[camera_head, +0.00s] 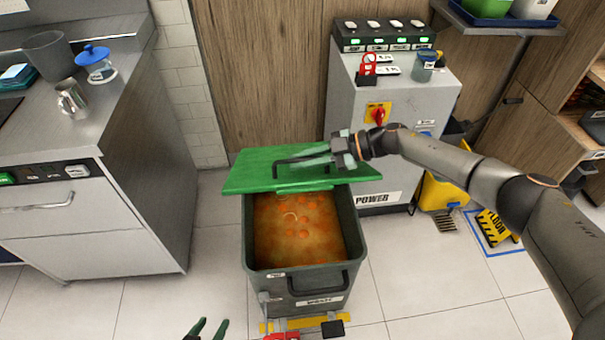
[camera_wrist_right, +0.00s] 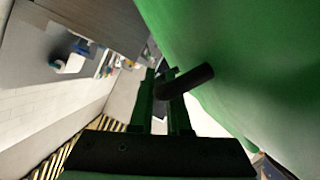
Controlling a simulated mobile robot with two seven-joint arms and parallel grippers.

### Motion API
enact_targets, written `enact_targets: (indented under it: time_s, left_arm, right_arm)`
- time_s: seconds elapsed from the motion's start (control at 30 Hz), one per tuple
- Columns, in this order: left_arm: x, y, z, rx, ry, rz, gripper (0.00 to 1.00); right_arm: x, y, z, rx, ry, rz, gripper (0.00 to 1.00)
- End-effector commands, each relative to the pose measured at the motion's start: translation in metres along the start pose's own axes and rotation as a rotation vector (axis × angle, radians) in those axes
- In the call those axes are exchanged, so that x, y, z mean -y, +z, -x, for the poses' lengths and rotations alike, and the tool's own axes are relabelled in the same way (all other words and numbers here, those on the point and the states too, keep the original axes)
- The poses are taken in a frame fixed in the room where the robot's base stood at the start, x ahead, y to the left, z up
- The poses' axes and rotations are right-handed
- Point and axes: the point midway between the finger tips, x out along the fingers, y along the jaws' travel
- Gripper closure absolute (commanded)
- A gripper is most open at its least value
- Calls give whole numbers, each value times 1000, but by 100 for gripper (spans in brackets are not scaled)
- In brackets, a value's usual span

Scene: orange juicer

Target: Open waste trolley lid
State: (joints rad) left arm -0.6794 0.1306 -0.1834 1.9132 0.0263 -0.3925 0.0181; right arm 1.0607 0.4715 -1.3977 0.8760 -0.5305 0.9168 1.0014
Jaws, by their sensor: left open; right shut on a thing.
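The waste trolley (camera_head: 308,282) is a dark grey bin standing on the floor, with orange waste visible inside. Its green lid (camera_head: 243,174) is raised off the opening at the back, so the inside shows. The lid has a dark bar handle (camera_head: 287,162). My right gripper (camera_head: 318,155) reaches in from the right and is shut on this handle. My left gripper (camera_head: 208,329) is open and empty at the bottom edge, left of the trolley.
A grey power cabinet (camera_head: 345,100) stands behind the trolley to the right. A steel counter (camera_head: 95,155) with a jug (camera_head: 72,99) stands at the left. A yellow bucket (camera_head: 437,192) and a floor sign (camera_head: 494,228) are at the right. The tiled floor beside the trolley is clear.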

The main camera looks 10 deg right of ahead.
Motion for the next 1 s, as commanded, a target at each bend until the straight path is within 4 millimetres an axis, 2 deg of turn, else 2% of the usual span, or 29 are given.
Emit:
enact_targets:
  time_s: [0.2,0.6,0.63,0.7,1.0]
  left_arm:
    - [0,-1,0,-1,0,0,48]
    - [0,-1,0,0,1,-1,48]
    - [0,-1,0,0,1,-1,48]
    - [0,-1,0,0,1,-1,48]
    - [0,-1,1,0,1,-1,48]
  right_arm:
    - [-10,-4,2,1,-10,-24,100]
    - [-11,-4,3,1,-10,-27,100]
    - [-11,-4,3,1,-10,-27,82]
    - [-11,-4,3,1,-10,-27,74]
    - [-11,-5,4,0,-10,-26,73]
